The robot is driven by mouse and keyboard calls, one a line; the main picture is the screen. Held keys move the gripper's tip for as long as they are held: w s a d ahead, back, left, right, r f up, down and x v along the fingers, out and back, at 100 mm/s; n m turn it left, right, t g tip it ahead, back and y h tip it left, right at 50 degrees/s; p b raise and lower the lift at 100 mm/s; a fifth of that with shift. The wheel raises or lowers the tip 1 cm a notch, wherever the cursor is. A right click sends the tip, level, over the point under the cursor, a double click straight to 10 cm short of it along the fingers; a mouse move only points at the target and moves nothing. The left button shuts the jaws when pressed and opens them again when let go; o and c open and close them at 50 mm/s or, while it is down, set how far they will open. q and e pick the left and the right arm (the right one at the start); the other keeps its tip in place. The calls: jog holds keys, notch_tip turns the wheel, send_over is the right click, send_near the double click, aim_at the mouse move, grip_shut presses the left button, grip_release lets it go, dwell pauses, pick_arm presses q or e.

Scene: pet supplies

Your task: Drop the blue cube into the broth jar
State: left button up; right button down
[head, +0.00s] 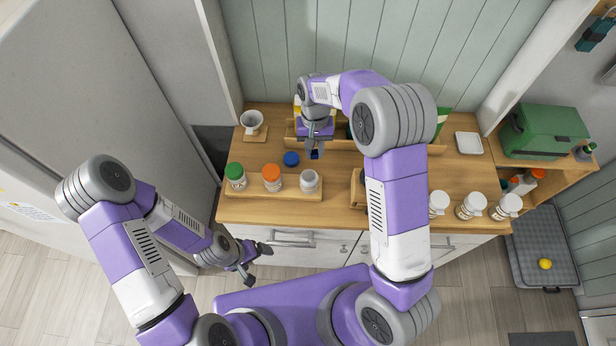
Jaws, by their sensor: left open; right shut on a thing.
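My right gripper (316,148) is shut on a small dark blue cube (315,154) and holds it above the counter, behind the row of jars. The gripper's fingers partly hide the cube. An open-topped jar (309,182) stands at the right end of the row, in front of and below the cube. No label can be read, so I cannot tell for certain that it is the broth jar. A round blue lid (291,159) lies behind the row. My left gripper (250,265) is open and empty, low in front of the cabinet.
A green-lidded jar (236,175) and an orange-lidded jar (272,177) share a wooden board (250,193) with the open jar. A white cup (251,121) stands at the back left. White-lidded jars (472,205) stand at the right, and a white dish (468,143) lies behind them.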

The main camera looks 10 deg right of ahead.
jog(key=shift+s+f+b, duration=0.1)
jog(key=shift+f+b, duration=0.2)
jog(key=shift+f, duration=0.3)
notch_tip(320, 180, down, 4)
jog(key=b, duration=0.3)
jog(key=shift+f, duration=0.2)
jog(key=c, duration=0.9)
grip_release()
jog(key=shift+o, duration=0.2)
notch_tip(320, 180, up, 8)
jog(key=w, duration=0.1)
jog(key=shift+f, duration=0.25)
